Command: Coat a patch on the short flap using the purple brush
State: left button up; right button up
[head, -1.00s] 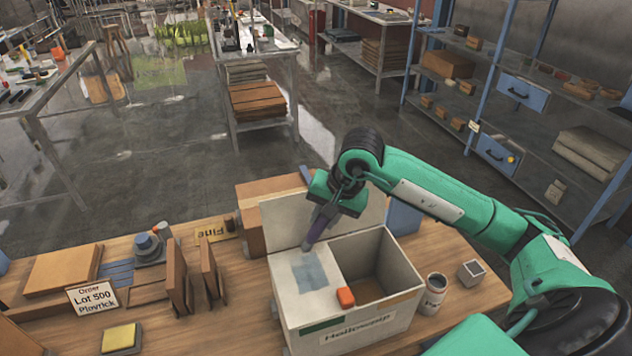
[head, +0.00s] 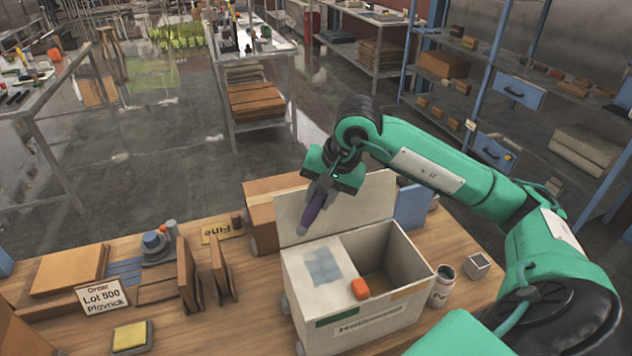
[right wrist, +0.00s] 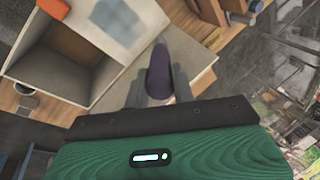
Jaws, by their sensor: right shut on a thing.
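The white box (head: 360,333) stands on the bench with a flat short flap (head: 303,275) over its left part. A blue-grey patch (head: 323,267) lies on that flap and also shows in the right wrist view (right wrist: 112,20). My right gripper (head: 324,190) is shut on the purple brush (head: 312,212), and it also shows in the right wrist view (right wrist: 159,90). The brush points down, its grey tip above the back of the flap and apart from the patch. My left gripper is not in view.
An orange block (head: 360,289) sits at the box's inner edge. A jar (head: 442,286) and a small grey cube (head: 477,266) stand to the right. Wooden boards, a yellow sponge (head: 130,336) and an order card (head: 102,296) lie to the left.

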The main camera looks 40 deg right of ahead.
jog(key=shift+r+p, duration=0.4)
jog(key=shift+r, duration=1)
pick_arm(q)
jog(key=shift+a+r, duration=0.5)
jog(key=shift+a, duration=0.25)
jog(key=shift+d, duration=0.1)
